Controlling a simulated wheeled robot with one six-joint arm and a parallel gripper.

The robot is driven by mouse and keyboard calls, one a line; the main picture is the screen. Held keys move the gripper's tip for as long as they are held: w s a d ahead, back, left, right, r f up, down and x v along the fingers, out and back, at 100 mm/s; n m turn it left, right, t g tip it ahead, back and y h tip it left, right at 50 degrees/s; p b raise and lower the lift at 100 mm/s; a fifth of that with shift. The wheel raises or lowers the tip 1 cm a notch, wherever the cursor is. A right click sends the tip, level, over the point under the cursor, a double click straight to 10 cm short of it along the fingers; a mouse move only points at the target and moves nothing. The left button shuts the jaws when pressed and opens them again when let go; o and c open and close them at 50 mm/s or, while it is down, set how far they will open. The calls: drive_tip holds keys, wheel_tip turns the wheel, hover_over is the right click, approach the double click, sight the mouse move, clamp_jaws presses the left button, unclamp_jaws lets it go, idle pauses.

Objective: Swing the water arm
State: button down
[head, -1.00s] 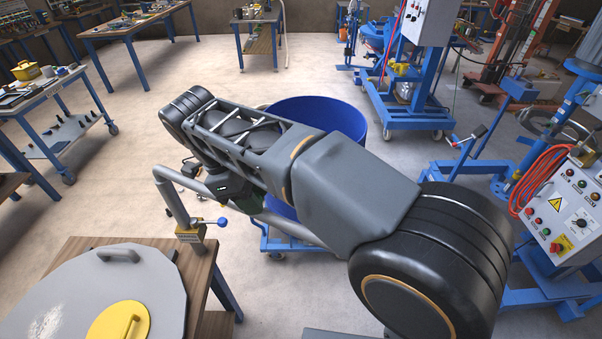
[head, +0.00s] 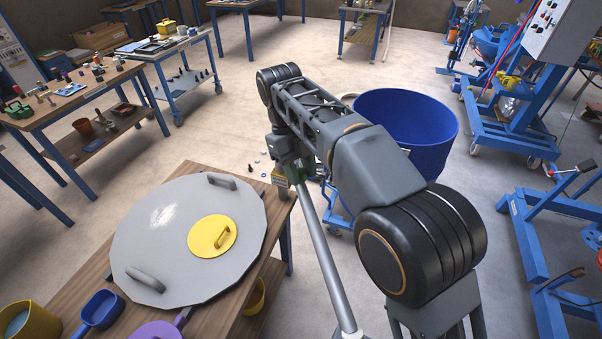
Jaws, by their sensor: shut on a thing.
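The water arm (head: 327,265) is a grey pipe. It runs from under my gripper down to the bottom edge of the head view, right of the wooden table. My gripper (head: 303,177) is shut on the pipe near that far end; the fingers are mostly hidden by my own wrist and forearm. The open blue tub (head: 408,112) stands behind my arm to the right, partly covered by it. The pipe lies left of the tub and apart from it.
The wooden table (head: 184,182) at the left carries a grey round lid (head: 150,255) with a yellow hatch (head: 212,236). Blue and purple scoops and a yellow bucket (head: 28,322) are at its near edge. Blue machine frames (head: 530,225) stand right; open floor lies beyond the table.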

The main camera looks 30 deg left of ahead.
drive_tip(key=shift+r, duration=0.1)
drive_tip(key=c, duration=0.8)
unclamp_jaws()
drive_tip(key=shift+c, duration=0.2)
